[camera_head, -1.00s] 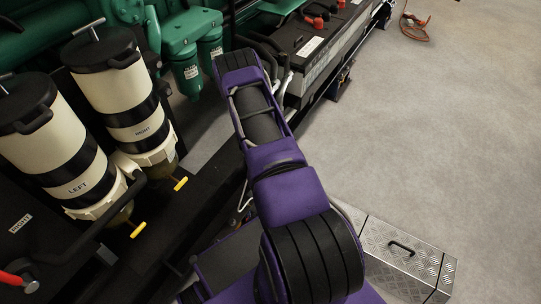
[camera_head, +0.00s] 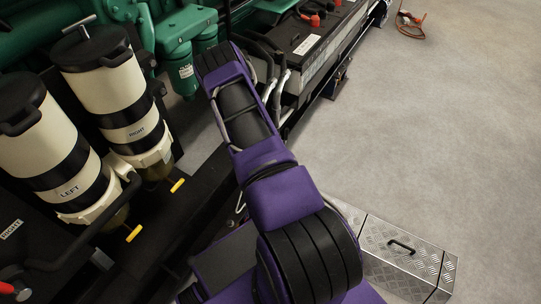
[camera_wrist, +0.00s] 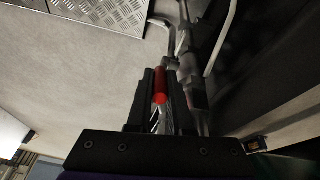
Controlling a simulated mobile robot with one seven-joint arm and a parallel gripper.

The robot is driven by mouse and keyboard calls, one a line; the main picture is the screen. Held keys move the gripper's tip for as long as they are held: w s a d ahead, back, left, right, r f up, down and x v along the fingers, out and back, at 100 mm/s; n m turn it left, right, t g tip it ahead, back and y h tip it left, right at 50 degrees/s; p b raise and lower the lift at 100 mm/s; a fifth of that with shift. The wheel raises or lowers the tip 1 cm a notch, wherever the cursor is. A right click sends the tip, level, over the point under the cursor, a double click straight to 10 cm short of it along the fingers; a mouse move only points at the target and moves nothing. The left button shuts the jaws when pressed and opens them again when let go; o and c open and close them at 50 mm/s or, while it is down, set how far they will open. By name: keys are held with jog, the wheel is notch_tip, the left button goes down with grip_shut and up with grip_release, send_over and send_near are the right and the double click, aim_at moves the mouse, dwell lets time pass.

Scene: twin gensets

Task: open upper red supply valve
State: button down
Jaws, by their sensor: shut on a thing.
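In the wrist view a red valve handle (camera_wrist: 160,88) stands between the two dark fingers of my gripper (camera_wrist: 161,74), with its round red end facing the camera. The fingers are closed against its sides. Grey metal pipework (camera_wrist: 178,38) runs on beyond the handle; the valve body is hard to make out. In the head view my gripper is not in sight. Another view of red, a lever end (camera_head: 8,288), shows at the lower left edge there; I cannot tell whether it is the same handle.
Two cream and black filter canisters, marked LEFT (camera_head: 70,192) and RIGHT (camera_head: 137,131), stand at the left with yellow levers (camera_head: 134,233) below. A battery box (camera_head: 303,38) lies beyond my arm. A metal tread-plate box (camera_head: 400,255) stands at lower right.

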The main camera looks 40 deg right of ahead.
jog(key=c, duration=0.8)
grip_release()
jog(key=shift+a, duration=0.15)
